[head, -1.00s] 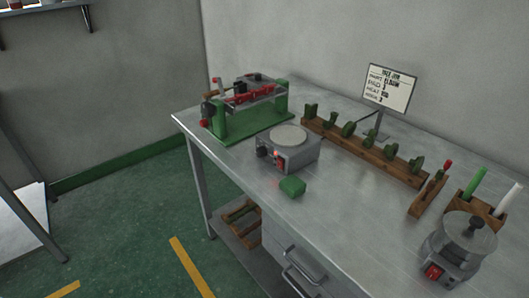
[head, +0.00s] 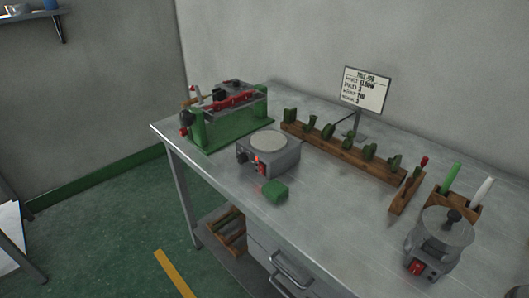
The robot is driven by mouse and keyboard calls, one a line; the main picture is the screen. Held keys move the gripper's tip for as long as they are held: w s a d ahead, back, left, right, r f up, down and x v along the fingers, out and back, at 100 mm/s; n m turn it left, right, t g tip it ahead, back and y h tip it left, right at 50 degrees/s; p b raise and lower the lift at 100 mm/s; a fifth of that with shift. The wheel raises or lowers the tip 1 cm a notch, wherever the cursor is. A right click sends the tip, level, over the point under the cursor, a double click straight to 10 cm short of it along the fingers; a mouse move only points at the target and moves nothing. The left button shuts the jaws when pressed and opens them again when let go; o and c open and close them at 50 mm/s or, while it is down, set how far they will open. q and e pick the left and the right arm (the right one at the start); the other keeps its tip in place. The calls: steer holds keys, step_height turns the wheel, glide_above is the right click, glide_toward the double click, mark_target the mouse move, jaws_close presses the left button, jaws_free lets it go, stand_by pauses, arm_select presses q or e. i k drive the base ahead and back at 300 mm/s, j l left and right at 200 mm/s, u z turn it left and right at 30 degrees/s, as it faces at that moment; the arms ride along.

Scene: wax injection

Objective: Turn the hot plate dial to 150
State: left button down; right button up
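The hot plate (head: 284,160) is a grey box with a round pale top, standing on the metal workbench (head: 330,210) near its left part. Its front face carries a dark dial (head: 242,156) at the left and a red lit part (head: 261,166) beside it. The dial's setting is too small to read. A sign (head: 365,90) stands behind on the bench; its small lines are hard to read. Neither of my grippers is in view.
A green clamp fixture (head: 232,125) stands left of the hot plate, a green block (head: 274,191) in front. A wooden rack (head: 340,150) of green pieces lies behind. A lidded pot (head: 440,240) stands at the right.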

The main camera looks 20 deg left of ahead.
mark_target(242, 158)
steer(key=i+j+z, duration=0.25)
steer(key=j+z, duration=0.2)
steer(key=j, duration=0.4)
steer(key=i+j+z, duration=0.1)
steer(key=j+z, duration=0.4)
steer(key=j, duration=0.4)
steer(key=k+j+z, duration=0.1)
steer(key=j+z, duration=0.35)
steer(key=j, duration=0.45)
